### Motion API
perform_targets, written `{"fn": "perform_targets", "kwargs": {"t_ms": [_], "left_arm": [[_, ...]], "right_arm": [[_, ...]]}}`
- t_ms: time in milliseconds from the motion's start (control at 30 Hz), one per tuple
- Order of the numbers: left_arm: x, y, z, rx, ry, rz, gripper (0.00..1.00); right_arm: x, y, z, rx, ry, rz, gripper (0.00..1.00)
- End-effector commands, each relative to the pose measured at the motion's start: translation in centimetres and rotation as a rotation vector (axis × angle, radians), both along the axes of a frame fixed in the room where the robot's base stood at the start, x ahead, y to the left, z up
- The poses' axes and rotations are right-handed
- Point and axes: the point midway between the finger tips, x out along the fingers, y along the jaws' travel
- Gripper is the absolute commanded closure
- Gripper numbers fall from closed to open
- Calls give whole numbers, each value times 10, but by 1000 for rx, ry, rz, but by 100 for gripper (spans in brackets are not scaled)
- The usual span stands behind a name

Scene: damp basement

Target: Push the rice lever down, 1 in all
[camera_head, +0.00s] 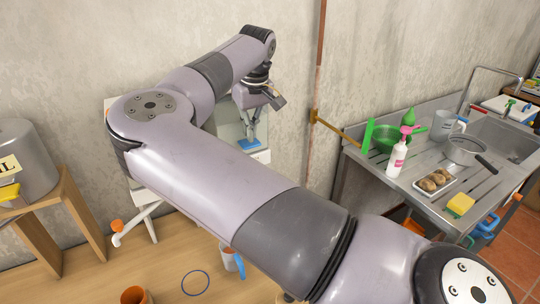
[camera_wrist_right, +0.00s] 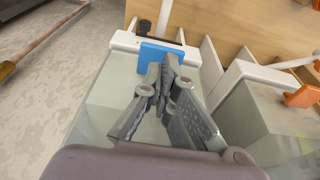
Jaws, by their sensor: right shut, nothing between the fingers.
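My right gripper (camera_head: 251,134) is shut and empty. It hangs down in front of the wall, just over a blue lever (camera_head: 248,144). In the right wrist view the closed fingertips (camera_wrist_right: 166,62) are at the blue lever (camera_wrist_right: 152,54); I cannot tell whether they touch it. The lever sits on the white front of a clear dispenser (camera_wrist_right: 97,101). An orange lever (camera_wrist_right: 303,96) is on a neighbouring dispenser, to the right in that view. No label shows which lever is for rice. My left gripper is not in view.
My right arm hides much of the dispensers. A blue-handled mug (camera_head: 230,262), a blue ring (camera_head: 195,282) and an orange pot (camera_head: 135,295) are below on the wooden surface. A rusty pipe (camera_head: 316,70) and a steel sink counter (camera_head: 420,185) are to the right.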

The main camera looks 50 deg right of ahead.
Motion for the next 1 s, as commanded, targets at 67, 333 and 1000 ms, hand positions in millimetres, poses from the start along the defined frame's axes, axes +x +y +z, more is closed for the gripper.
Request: {"fn": "perform_targets", "kwargs": {"t_ms": [67, 333, 1000], "left_arm": [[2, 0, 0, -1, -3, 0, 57], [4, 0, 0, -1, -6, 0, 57], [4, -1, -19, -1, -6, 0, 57]], "right_arm": [[0, 0, 0, 0, 0, 0, 100], [0, 0, 0, 0, 0, 0, 100], [0, 0, -25, -1, 1, 0, 100]]}}
